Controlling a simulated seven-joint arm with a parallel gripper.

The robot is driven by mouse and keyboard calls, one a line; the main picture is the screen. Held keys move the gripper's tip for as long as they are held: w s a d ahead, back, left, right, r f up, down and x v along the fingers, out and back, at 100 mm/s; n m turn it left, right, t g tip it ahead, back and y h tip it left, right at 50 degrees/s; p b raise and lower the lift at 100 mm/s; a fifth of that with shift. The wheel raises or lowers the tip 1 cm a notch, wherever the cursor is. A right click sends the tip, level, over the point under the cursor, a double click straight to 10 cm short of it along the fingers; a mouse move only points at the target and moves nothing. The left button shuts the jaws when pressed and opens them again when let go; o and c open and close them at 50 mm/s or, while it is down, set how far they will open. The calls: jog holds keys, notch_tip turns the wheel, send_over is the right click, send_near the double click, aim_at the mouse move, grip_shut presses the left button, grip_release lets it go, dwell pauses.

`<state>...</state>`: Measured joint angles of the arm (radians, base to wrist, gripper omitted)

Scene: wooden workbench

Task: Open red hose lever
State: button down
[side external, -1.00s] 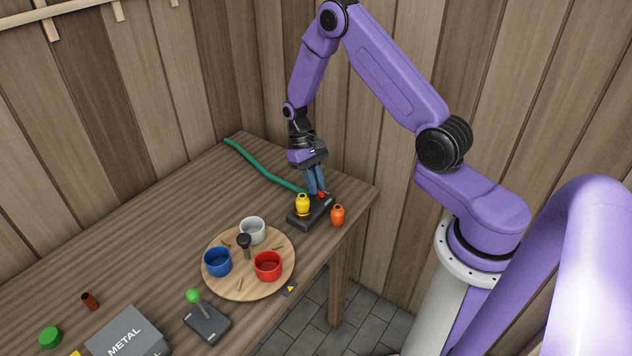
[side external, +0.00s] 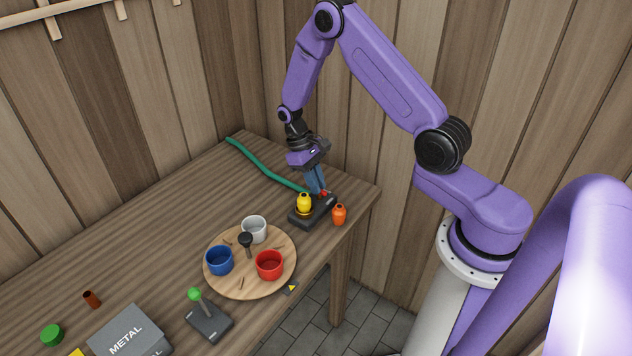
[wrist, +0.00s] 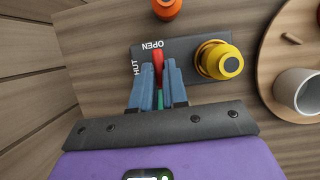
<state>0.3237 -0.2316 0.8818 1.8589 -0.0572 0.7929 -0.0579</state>
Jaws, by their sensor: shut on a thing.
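The red hose lever (wrist: 157,62) sits on a dark base plate (wrist: 143,54) marked OPEN and SHUT. In the wrist view it points up toward the word OPEN. My gripper (wrist: 158,75) is shut on the lever, with one blue finger on each side and the red end showing beyond them. In the side view my gripper (side external: 318,190) reaches down to the far side of the base, and only a bit of the red lever (side external: 323,193) shows. The green hose (side external: 262,166) runs from the base across the table; its joint is mostly hidden by my fingers.
A yellow bottle-shaped piece (side external: 304,203) stands on the base, close to my fingers. An orange bottle (side external: 339,214) stands beside the base near the table edge. A round wooden tray (side external: 232,282) with cups is in front. The table behind the hose is clear.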

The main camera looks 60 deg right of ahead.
jog(key=c, duration=1.1)
grip_release()
jog(key=shift+c, duration=0.2)
jog(key=v, duration=1.7)
jog(key=shift+r, duration=0.25)
